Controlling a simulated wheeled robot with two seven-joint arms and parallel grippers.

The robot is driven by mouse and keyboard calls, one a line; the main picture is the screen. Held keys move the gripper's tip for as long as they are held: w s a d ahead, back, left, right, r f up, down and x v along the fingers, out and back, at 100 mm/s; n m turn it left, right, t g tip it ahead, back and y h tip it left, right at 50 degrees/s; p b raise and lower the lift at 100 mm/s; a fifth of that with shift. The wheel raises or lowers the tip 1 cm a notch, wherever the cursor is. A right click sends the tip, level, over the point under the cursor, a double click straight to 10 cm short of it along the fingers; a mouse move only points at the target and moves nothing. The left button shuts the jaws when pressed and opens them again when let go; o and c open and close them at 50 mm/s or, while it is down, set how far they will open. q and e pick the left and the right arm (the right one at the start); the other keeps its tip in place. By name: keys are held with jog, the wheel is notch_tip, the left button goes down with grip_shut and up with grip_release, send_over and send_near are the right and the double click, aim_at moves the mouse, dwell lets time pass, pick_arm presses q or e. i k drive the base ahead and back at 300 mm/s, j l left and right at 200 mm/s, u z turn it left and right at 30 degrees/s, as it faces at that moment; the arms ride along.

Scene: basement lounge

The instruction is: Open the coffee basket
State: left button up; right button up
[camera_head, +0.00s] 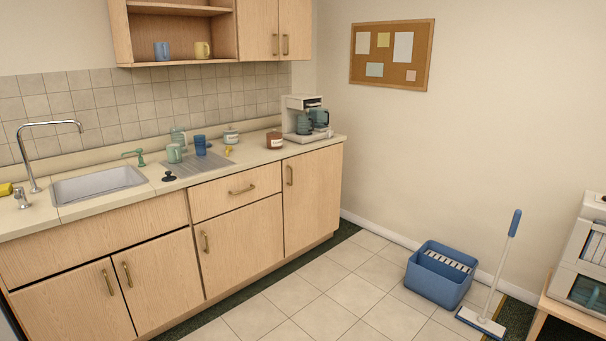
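A white and grey coffee maker (297,117) stands at the right end of the counter, near the corner wall. A dark teal carafe or basket part (319,117) shows on its right side, and a teal-grey part (303,125) sits in its front opening. At this distance I cannot tell which part is the coffee basket or whether it is open. Neither of my grippers is in view.
Jars (275,140), mugs and a blue cup (200,144) stand on the counter (232,172) left of the coffee maker. A blue bucket (439,276) and a mop (497,270) occupy the floor at right. The tiles (340,275) before the cabinets are clear.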

aim_at(308, 104)
jog(key=i, duration=2.65)
